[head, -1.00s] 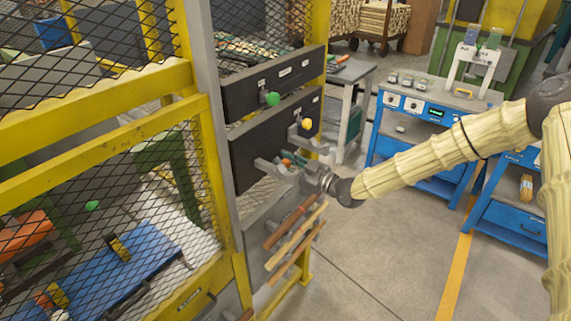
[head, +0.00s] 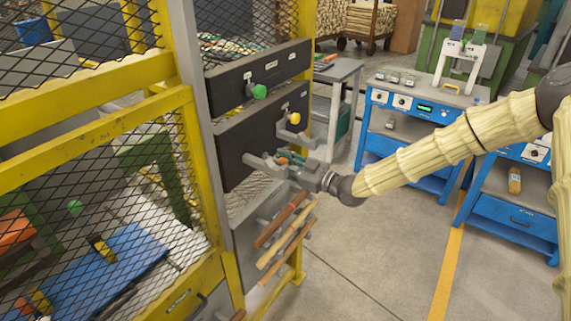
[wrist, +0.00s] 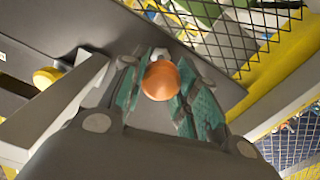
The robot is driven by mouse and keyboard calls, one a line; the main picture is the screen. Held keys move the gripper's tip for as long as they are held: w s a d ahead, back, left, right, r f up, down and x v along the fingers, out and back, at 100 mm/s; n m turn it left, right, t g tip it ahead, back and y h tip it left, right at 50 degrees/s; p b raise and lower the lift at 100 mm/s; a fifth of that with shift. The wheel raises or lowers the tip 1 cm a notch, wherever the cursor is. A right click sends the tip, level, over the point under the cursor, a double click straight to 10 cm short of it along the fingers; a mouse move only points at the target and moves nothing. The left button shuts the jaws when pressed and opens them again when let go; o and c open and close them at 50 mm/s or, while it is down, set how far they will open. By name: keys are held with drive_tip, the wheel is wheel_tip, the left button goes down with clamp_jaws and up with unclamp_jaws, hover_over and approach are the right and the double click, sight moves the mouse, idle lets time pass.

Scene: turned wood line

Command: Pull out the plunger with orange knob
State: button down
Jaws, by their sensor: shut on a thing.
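The orange knob (wrist: 161,81) sits between the two teal-padded fingers of my gripper (wrist: 165,95) in the wrist view. My gripper is shut on it. A pale stem shows just behind the knob, and the rest of the plunger is hidden. In the head view my gripper (head: 283,160) is at the lower dark panel (head: 232,150), below a yellow knob (head: 294,118). The orange knob is mostly covered by the fingers there.
A green knob (head: 259,92) is on the upper dark panel (head: 285,66). Wooden bars (head: 285,240) stick out below my gripper. A yellow mesh guard (head: 90,75) stands at left. A blue bench (head: 400,105) is at right; the floor between is clear.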

drive_tip(key=c, duration=1.4)
unclamp_jaws()
drive_tip(key=shift+d+f, duration=0.1)
drive_tip(key=o, duration=0.3)
drive_tip(key=shift+s+d, duration=0.15)
drive_tip(key=v, duration=1.2)
